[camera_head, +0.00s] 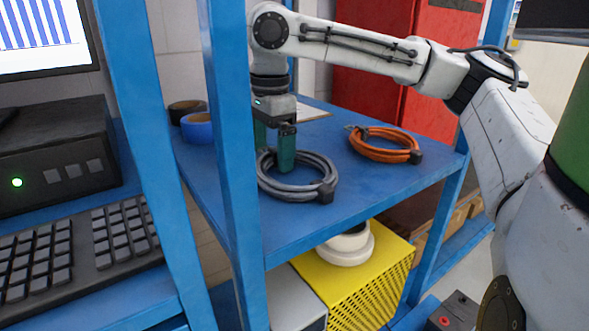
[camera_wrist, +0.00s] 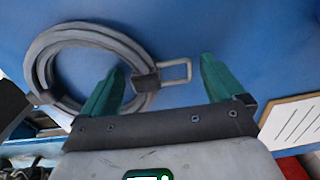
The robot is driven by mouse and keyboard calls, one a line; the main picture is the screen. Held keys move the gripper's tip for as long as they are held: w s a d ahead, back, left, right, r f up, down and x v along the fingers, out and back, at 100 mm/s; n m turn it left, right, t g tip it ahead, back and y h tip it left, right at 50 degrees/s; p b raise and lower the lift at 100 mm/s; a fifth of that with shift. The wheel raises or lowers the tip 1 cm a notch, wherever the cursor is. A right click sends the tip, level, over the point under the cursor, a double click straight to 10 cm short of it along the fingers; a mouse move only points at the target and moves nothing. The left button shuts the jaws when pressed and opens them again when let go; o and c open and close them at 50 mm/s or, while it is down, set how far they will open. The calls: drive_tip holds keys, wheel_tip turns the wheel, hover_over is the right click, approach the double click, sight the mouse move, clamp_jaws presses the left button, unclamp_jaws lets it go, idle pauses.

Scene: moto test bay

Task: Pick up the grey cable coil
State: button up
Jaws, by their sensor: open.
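The grey cable coil (camera_head: 290,191) lies flat on the blue shelf (camera_head: 330,222), close behind a blue upright post. My gripper (camera_head: 274,160) points down over the coil with its green fingers apart and empty. The post partly hides one finger and the coil's left edge. In the wrist view the coil (camera_wrist: 62,40) lies mostly left of my gripper (camera_wrist: 163,66). The left finger overlaps the coil's right side. The coil's dark clasp (camera_wrist: 146,83) and metal loop (camera_wrist: 178,72) show between the fingers. I cannot tell whether the fingers touch the coil.
An orange cable coil (camera_head: 385,155) lies to the right on the same shelf. Blue (camera_head: 197,128) and black (camera_head: 186,107) tape rolls stand at the left. The blue post (camera_head: 232,170) rises at the shelf's front corner. A yellow box (camera_head: 365,280) is below.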

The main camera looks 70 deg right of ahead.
drive_tip(key=c, duration=1.3)
drive_tip(key=shift+r, duration=0.1)
drive_tip(key=shift+r+b, duration=0.3)
drive_tip(key=shift+r, duration=0.15)
drive_tip(key=r, duration=0.1)
drive_tip(key=r+b, duration=0.1)
drive_tip(key=shift+s+a+r, duration=0.2)
drive_tip(key=shift+r, duration=0.15)
drive_tip(key=s+a+r+b, duration=0.1)
drive_tip(key=s+a+r, duration=0.2)
drive_tip(key=s+a+r+b, duration=0.1)
drive_tip(key=s+a+r, duration=0.2)
drive_tip(key=s+a+r+b, duration=0.1)
drive_tip(key=s+a+r, duration=0.1)
drive_tip(key=s+r, duration=0.1)
drive_tip(key=shift+s+a+r, duration=0.15)
drive_tip(key=shift+s+a, duration=0.25)
drive_tip(key=shift+s, duration=0.15)
